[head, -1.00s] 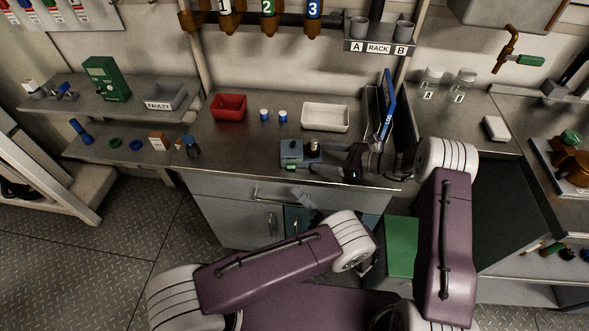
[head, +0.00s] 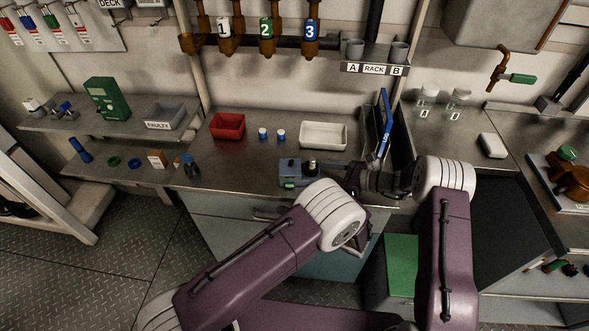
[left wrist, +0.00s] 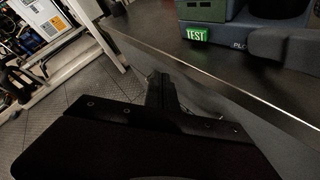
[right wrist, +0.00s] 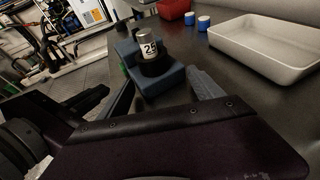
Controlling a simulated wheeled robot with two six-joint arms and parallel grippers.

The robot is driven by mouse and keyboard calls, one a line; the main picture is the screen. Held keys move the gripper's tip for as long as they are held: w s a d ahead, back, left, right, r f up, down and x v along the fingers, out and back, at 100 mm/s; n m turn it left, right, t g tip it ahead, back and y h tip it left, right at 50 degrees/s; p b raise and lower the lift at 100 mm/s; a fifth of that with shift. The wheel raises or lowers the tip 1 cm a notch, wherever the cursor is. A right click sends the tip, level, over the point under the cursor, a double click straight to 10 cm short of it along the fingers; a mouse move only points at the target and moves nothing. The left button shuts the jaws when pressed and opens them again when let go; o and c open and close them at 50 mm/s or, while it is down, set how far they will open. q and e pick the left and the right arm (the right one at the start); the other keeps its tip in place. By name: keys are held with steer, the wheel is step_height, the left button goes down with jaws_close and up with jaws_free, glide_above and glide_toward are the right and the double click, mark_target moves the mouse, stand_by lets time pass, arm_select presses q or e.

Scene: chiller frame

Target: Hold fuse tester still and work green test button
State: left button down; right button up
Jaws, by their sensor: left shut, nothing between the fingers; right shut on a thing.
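The fuse tester (head: 290,168) is a blue-grey block near the counter's front edge. Its green TEST button (head: 289,184) is on the front face; the button also shows in the left wrist view (left wrist: 197,34). A canister marked 28 (right wrist: 149,50) stands upright in the tester's dark socket. My right gripper (right wrist: 160,95) is shut on the tester, one finger along each side. My left gripper (left wrist: 160,82) is shut and empty, in front of the counter edge and lower in the picture than the button. In the head view my left wrist hides it.
The steel counter holds a red bin (head: 228,126), two small blue-and-white cylinders (head: 272,134) and a white tray (head: 323,135). A blue upright panel (head: 385,125) stands right of the tray. A green-topped box (head: 400,262) is below the counter, between my arms.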

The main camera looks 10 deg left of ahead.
mark_target(290, 185)
arm_select(q)
steer(key=s+r+n+h, duration=0.2)
steer(key=r+n+h, duration=0.4)
steer(key=n+h, duration=0.1)
steer(key=s+a+r+n+h, duration=0.1)
steer(key=s+r+n+h, duration=0.1)
steer(key=r+n+h, duration=0.5)
steer(key=shift+s+a+r+n+g+h, duration=0.2)
steer(key=shift+s+n+g+h, duration=0.3)
steer(key=shift+n, duration=0.4)
steer(key=shift+w+f, duration=0.1)
steer(key=shift+w, duration=0.15)
steer(key=x, duration=1)
steer(key=shift+w+d, duration=0.15)
steer(key=w, duration=0.2)
steer(key=shift+w+a, duration=0.25)
steer(key=shift+w, duration=0.1)
steer(key=shift+w+a, duration=0.1)
steer(key=shift+w, duration=0.4)
